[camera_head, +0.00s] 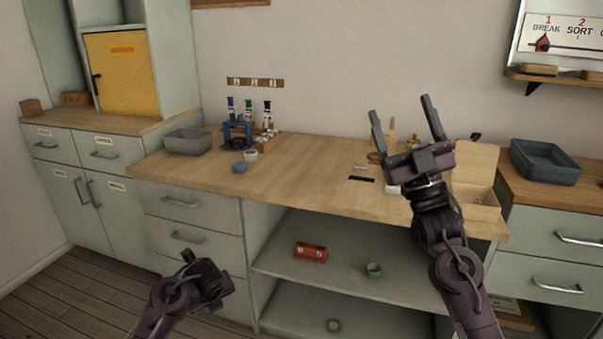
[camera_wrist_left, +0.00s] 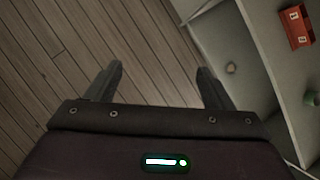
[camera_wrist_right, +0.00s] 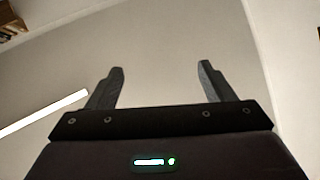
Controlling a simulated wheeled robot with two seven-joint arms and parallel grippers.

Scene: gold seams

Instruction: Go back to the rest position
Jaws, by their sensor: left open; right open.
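My right gripper (camera_head: 405,120) is raised in front of the right part of the workbench, its two fingers spread and pointing up. In the right wrist view its fingers (camera_wrist_right: 160,85) stand apart with only plain wall or ceiling between them. My left gripper (camera_head: 205,270) is low at the front left, below the bench top and in front of the drawers. In the left wrist view its fingers (camera_wrist_left: 158,85) are apart and empty above the wooden floor (camera_wrist_left: 60,60).
The workbench (camera_head: 310,180) carries a grey bin (camera_head: 187,142), a blue rack (camera_head: 237,135) with bottles, small cups and a wooden box (camera_head: 475,195). On the open shelf below lie a red object (camera_head: 310,252) and a green cup (camera_head: 373,270). A dark tray (camera_head: 545,162) stands at right.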

